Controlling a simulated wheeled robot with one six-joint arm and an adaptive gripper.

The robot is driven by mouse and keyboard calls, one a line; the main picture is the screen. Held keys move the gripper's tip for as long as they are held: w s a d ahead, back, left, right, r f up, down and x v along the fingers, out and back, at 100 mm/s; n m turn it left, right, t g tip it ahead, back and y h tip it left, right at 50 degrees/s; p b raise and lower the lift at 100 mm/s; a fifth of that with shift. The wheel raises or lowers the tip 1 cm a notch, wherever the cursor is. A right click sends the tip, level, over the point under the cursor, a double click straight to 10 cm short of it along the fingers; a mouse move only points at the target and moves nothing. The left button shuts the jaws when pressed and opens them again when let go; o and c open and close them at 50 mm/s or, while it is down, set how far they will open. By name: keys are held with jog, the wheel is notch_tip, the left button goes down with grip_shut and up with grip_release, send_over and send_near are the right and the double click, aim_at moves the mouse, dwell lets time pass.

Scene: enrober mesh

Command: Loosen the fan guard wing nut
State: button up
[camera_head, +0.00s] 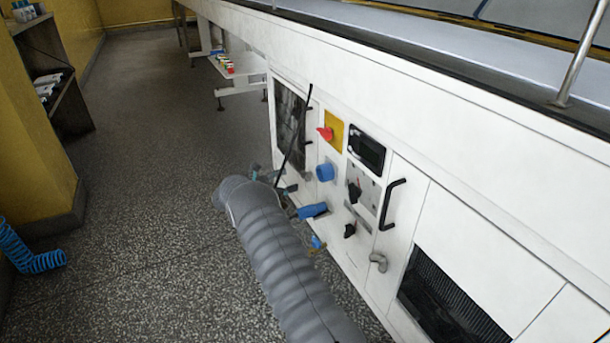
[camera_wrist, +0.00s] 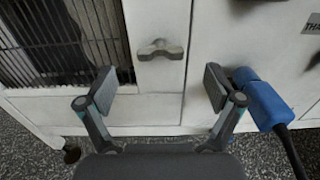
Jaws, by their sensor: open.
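The wing nut (camera_wrist: 160,50) is a grey two-lobed knob on the white panel, lying about level, at the upper middle of the wrist view. The fan guard (camera_wrist: 62,40) is a dark opening with thin bars to its left. My gripper (camera_wrist: 160,88) is open and empty. Its two fingers stand apart, below and to either side of the wing nut, not touching it.
A blue plug with a cable (camera_wrist: 262,100) sticks out just right of my right finger. On the machine front are a red switch on a yellow plate (camera_head: 331,132), a blue socket (camera_head: 325,171) and a black handle (camera_head: 391,204). The speckled floor (camera_head: 150,180) at left is mostly clear.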

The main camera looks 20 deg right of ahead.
aim_at(302, 176)
jog(key=shift+w+d, duration=0.1)
jog(key=shift+d, duration=3.05)
jog(key=c, duration=1.2)
